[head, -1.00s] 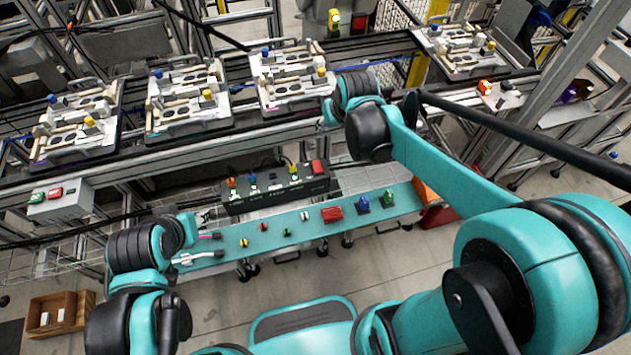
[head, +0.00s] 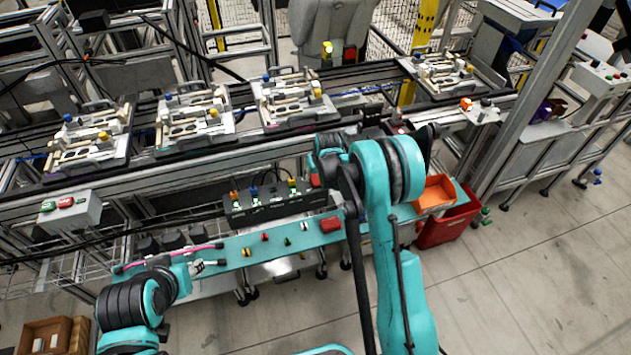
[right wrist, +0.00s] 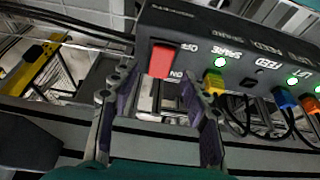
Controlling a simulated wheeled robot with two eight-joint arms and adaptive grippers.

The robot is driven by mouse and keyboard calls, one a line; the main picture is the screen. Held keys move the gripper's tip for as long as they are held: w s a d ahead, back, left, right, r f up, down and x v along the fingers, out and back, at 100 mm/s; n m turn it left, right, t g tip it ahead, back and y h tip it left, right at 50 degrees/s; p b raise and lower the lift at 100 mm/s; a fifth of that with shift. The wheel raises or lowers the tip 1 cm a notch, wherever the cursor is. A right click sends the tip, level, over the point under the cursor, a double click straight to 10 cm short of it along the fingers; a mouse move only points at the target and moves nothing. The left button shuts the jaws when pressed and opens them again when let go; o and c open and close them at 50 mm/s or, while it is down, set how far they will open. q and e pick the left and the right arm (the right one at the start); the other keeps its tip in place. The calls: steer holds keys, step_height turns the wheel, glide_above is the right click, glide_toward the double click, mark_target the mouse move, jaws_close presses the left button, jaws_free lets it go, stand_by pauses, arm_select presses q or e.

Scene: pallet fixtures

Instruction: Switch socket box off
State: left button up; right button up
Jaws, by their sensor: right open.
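The black socket box (head: 275,203) stands at the back of the narrow teal shelf, with coloured plugs along its top. In the right wrist view the box (right wrist: 225,45) appears upside down, with a red switch (right wrist: 162,60) between OFF and ON lettering and lit green lamps. Which way the switch is set, I cannot tell. My right gripper (right wrist: 163,85) is open and empty, its two fingers on either side of the switch's lower end in the picture; contact is unclear. In the head view my right wrist largely covers this end. My left gripper (head: 198,267) is near the shelf's left end, its jaws unclear.
Small coloured parts and a red block (head: 330,224) lie on the teal shelf (head: 228,262). An orange tray (head: 434,194) and a red bin (head: 448,222) are at its right end. Behind runs a conveyor with pallet fixtures (head: 195,118). A grey button box (head: 70,207) is at left.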

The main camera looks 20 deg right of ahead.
mark_target(315, 178)
steer(key=shift+b+x, duration=0.35)
steer(key=shift+x, duration=1.4)
jaws_close()
steer(key=shift+w+r+g, duration=0.1)
steer(key=shift+w+g, duration=0.3)
steer(key=shift+g, duration=0.7)
steer(key=shift+w+g, duration=0.15)
steer(key=shift+g, duration=0.95)
jaws_free()
